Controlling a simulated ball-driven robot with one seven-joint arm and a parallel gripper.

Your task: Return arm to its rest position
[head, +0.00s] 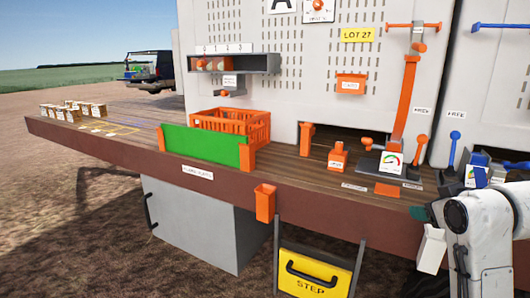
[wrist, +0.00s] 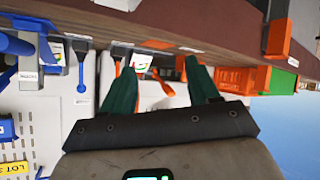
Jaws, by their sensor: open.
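My arm (head: 478,235) is folded at the lower right of the head view, in front of the bench's front edge. My gripper shows in the wrist view (wrist: 160,80), which looks upside down. Its two dark green fingers are spread apart with nothing held between them. In the head view the fingers are mostly hidden by the arm, with only a bit of dark green near the bench edge.
The wooden bench (head: 120,137) carries an orange crate (head: 262,125), a green panel (head: 205,146), a dial gauge (head: 391,163) and an orange lever (head: 405,95). An orange bin (head: 265,202) hangs in front, near a yellow step (head: 312,272). Small boxes (head: 72,112) stand far left.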

